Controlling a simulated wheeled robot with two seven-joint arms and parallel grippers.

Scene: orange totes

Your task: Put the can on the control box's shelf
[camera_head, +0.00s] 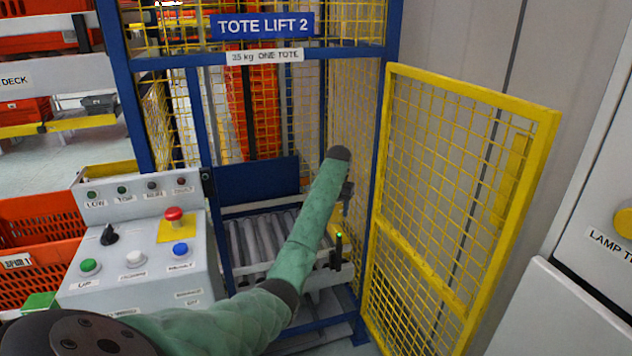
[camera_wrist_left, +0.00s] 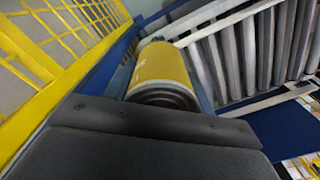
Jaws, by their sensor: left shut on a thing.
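The can is a yellow cylinder (camera_wrist_left: 163,68) with dark ringed ends, lying tilted at the black jaw of my left gripper (camera_wrist_left: 165,118) in the left wrist view. My left gripper is shut on it. In the head view the left gripper (camera_head: 347,190) is mostly hidden behind my green forearm, at the lift's right front post, and the can cannot be made out clearly. The grey control box (camera_head: 140,262) stands at left, with red, blue, green and white buttons and a black knob. I cannot clearly make out its shelf. My right gripper is not in view.
The blue-framed tote lift (camera_head: 120,75) has a roller deck (camera_head: 250,240) behind my arm. A yellow mesh gate (camera_head: 545,140) stands open at right. Orange totes (camera_head: 38,225) are at left. A grey cabinet (camera_head: 565,310) stands at far right.

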